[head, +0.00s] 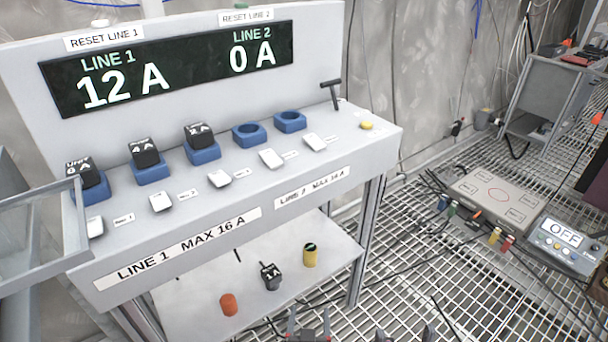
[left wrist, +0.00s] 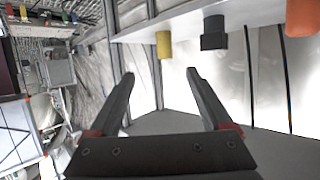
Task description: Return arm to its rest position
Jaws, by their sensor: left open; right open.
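My left gripper (head: 310,327) shows at the bottom edge of the head view, in front of the panel's lower shelf. In the left wrist view my left gripper (left wrist: 158,76) has its two dark fingers spread apart with nothing between them. My right gripper (head: 405,334) is at the bottom edge of the head view, to the right of the left one. Only its finger tips show, spread apart, and the rest is cut off. Both grippers are apart from the panel and hold nothing visible.
A grey panel (head: 240,215) reads 12 A and 0 A. Three black plugs sit in blue sockets; two sockets (head: 290,121) are empty. The lower shelf (head: 190,300) holds an orange cylinder (head: 229,304), a black plug (head: 270,277) and a yellow cylinder (head: 310,255). Cables and boxes lie at right.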

